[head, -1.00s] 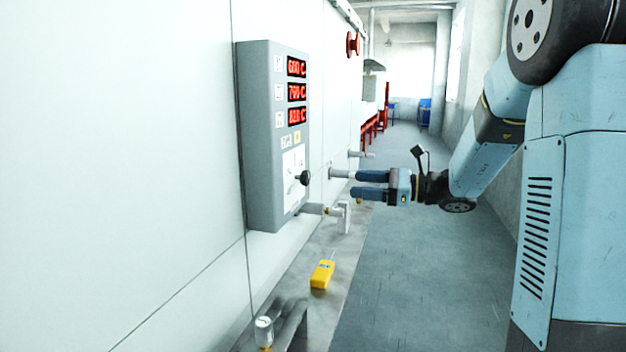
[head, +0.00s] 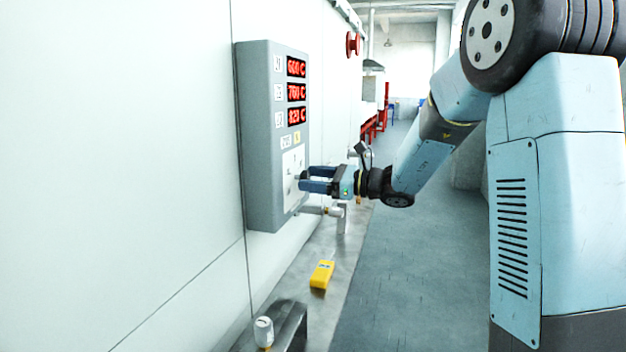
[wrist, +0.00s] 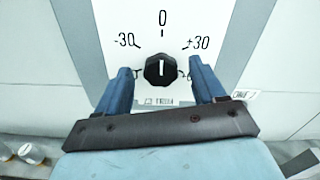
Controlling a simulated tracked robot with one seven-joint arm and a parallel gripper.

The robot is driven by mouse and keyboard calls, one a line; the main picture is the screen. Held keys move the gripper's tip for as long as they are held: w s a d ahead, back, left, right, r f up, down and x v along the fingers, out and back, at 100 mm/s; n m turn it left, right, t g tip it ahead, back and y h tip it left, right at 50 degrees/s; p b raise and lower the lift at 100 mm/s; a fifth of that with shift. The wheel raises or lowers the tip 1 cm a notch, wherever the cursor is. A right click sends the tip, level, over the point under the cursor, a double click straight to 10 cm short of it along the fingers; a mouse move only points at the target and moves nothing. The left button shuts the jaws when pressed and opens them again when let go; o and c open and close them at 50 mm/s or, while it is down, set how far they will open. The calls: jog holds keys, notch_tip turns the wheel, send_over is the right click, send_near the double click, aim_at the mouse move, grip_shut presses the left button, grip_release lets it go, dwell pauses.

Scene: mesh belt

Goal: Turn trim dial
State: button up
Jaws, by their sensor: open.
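The trim dial (wrist: 161,71) is a black knob with a white pointer line on a white scale plate (wrist: 205,15) marked -30, 0 and +30. Its line stands about upright, in line with the 0. My gripper (wrist: 162,80) is open, with one blue finger on each side of the dial, apart from it. In the head view my gripper (head: 302,180) is at the lower part of the grey control box (head: 258,140), and its fingers hide the dial there. Contact with the plate cannot be told.
Red temperature displays (head: 297,92) sit above on the box. Pipes (head: 330,210) stick out just below my gripper. A yellow device (head: 321,274) lies on the ledge below. The floor to the right (head: 400,270) is clear.

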jog(key=shift+w+a, duration=0.15)
jog(key=shift+a, duration=0.35)
jog(key=c, duration=1)
jog(key=shift+d, duration=0.3)
jog(key=shift+c, duration=0.3)
jog(key=shift+a, duration=0.25)
